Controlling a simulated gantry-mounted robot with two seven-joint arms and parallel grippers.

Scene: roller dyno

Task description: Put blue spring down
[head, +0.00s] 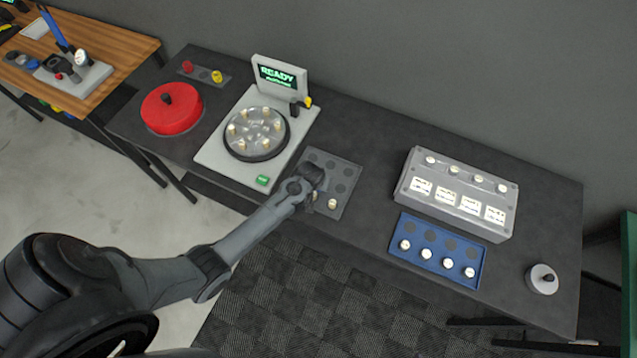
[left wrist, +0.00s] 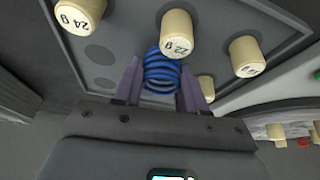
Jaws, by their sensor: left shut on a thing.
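My left gripper (head: 310,186) is over the grey tray (head: 352,182) at the middle of the bench. In the left wrist view, the left gripper (left wrist: 160,88) is shut on a blue spring (left wrist: 161,72), with its coils between the two purple fingers. A cream cylinder marked 22 g (left wrist: 177,34) is right beside or behind the spring's upper end; I cannot tell whether they touch. In the head view the gripper hides the held spring. My right gripper is not in view.
More cream cylinders (left wrist: 246,57) stand on the grey tray, which has dark round spots. The READY machine with its round carousel (head: 257,133) is to the left. A blue tray (head: 438,250) and a grey box (head: 458,194) are to the right.

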